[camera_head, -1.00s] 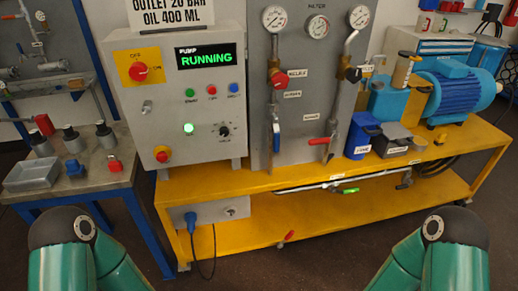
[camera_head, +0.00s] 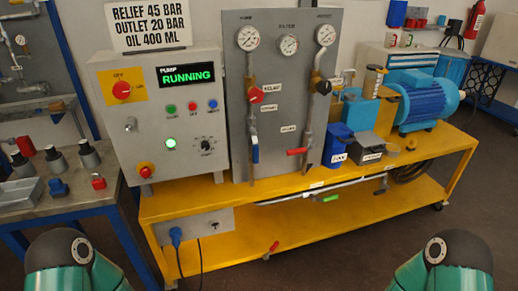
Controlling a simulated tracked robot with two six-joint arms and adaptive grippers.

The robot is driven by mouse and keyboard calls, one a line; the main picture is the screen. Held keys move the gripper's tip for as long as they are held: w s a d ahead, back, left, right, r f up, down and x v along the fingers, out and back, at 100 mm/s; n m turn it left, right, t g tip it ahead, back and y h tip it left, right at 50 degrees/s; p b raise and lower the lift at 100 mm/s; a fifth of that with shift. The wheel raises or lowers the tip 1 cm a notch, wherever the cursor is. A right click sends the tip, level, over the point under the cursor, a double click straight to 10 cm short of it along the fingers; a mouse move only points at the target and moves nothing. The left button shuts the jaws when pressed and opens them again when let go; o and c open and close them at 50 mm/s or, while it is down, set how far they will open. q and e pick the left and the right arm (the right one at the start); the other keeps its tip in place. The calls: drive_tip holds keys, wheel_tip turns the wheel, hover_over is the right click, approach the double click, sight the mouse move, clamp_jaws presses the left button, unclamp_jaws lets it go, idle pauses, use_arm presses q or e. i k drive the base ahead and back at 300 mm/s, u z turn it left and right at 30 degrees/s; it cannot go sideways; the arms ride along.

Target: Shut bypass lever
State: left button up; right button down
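A grey panel (camera_head: 274,108) carries two vertical pipes with several valves. A blue lever (camera_head: 255,151) hangs down on the left pipe. A red lever (camera_head: 297,151) lies roughly level, crosswise to the lower right pipe. A green lever (camera_head: 328,198) lies on the horizontal pipe under the bench top, and another red lever (camera_head: 272,248) is low by the lower shelf. The small labels by the panel levers are too blurred to tell which one is the bypass. Only teal links of my arms show at the bottom corners; both grippers are out of view, and nothing touches the levers.
A control box (camera_head: 160,121) with a green "RUNNING" display stands left of the panel on a yellow bench (camera_head: 190,202). A blue motor (camera_head: 425,98) and blue container (camera_head: 338,143) are to the right. A side table (camera_head: 62,204) with small parts is at left. Dark floor lies in front.

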sight(255, 146)
drive_tip(key=i, duration=0.85)
drive_tip(key=u, duration=0.1)
drive_tip(key=k, duration=1.3)
drive_tip(key=z, duration=0.2)
drive_tip(key=i, duration=0.5)
drive_tip(key=z, duration=0.6)
drive_tip(key=i, duration=1.35)
drive_tip(key=u, duration=0.75)
